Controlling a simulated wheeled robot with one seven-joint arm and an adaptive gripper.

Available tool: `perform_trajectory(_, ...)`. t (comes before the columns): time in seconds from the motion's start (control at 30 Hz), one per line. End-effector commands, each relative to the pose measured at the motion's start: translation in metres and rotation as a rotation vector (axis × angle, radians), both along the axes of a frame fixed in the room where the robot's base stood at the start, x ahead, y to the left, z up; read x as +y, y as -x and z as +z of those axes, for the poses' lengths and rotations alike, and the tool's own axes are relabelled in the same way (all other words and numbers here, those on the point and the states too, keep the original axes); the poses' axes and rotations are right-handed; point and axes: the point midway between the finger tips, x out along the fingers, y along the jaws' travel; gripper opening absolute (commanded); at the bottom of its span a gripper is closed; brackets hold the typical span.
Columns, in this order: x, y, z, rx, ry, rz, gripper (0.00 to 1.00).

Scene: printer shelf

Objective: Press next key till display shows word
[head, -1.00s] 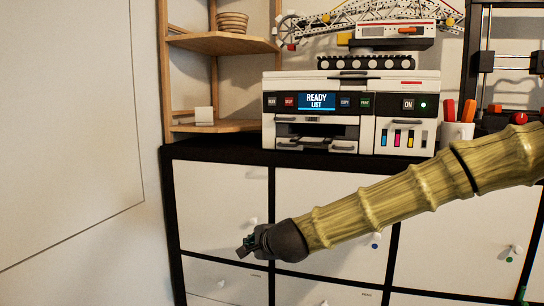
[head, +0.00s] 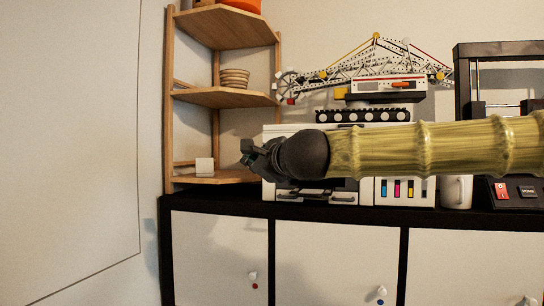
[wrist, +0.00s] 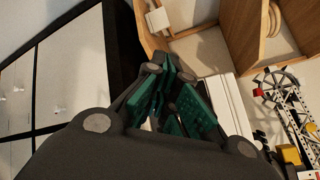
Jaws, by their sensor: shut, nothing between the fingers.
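The white printer (head: 350,190) stands on the black-topped cabinet. My arm crosses in front of it in the head view and hides its display and its row of keys. Only its top left corner, lower tray area and ink colour strips show. In the wrist view a white part of the printer (wrist: 236,112) shows to the right of the fingers. My gripper (head: 247,153) is shut and empty, in front of the printer's left end, beside the wooden shelf. Its green finger pads also show in the wrist view (wrist: 172,98). I cannot tell its distance from the printer.
A wooden corner shelf (head: 222,97) with stacked bowls (head: 234,78) and a small white block (head: 204,165) stands left of the printer. A crane model (head: 380,85) sits on top. A white mug (head: 457,192) and a machine with a red switch (head: 501,191) are at right.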

Motion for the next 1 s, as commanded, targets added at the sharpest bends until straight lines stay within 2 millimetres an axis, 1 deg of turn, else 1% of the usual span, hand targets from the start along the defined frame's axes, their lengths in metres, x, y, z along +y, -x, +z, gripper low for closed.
perform_trajectory(0.03,-0.002,0.003,0.009,-0.004,-0.017,0.0,0.0)
perform_trajectory(0.1,-0.002,0.006,0.019,-0.008,-0.034,0.001,0.0)
perform_trajectory(0.23,-0.003,0.009,0.029,-0.011,-0.05,0.002,0.0)
perform_trajectory(0.67,-0.004,0.008,0.031,-0.011,-0.052,0.002,0.0)
perform_trajectory(0.87,-0.008,-0.004,0.031,-0.01,-0.053,0.002,0.0)
perform_trajectory(1.0,-0.013,-0.019,0.031,-0.01,-0.052,0.001,0.0)
